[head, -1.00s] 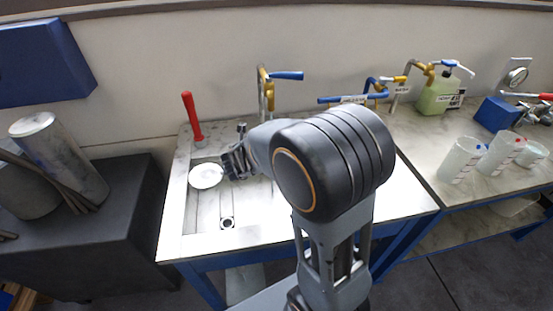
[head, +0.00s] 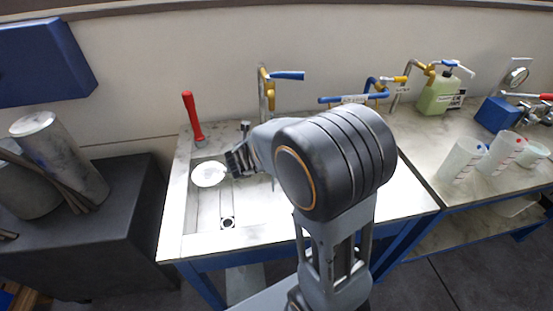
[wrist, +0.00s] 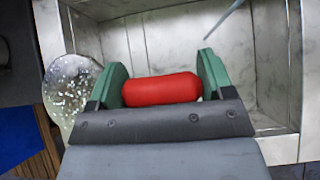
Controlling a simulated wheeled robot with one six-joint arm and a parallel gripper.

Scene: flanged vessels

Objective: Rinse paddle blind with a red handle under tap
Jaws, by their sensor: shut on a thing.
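My gripper (head: 240,160) is over the left part of the sink. In the wrist view its green-padded jaws (wrist: 162,72) are shut on the red handle (wrist: 160,89) of the paddle blind. The blind's round plate (head: 208,174) looks white in the head view, left of the gripper and over the basin. In the wrist view the plate (wrist: 72,92) is speckled with drop-like spots. The tap (head: 265,88), brass with a blue lever, stands behind the sink, right of the plate. A thin pale streak (wrist: 224,22) shows in the wrist view; I cannot tell if it is water.
A red-handled tool (head: 193,117) stands upright at the sink's back left corner. The basin (head: 205,215) has a drain (head: 227,222). A green bottle (head: 440,94), a blue block (head: 497,113) and white beakers (head: 462,160) stand on the right counter. A dark bench (head: 115,240) is at left.

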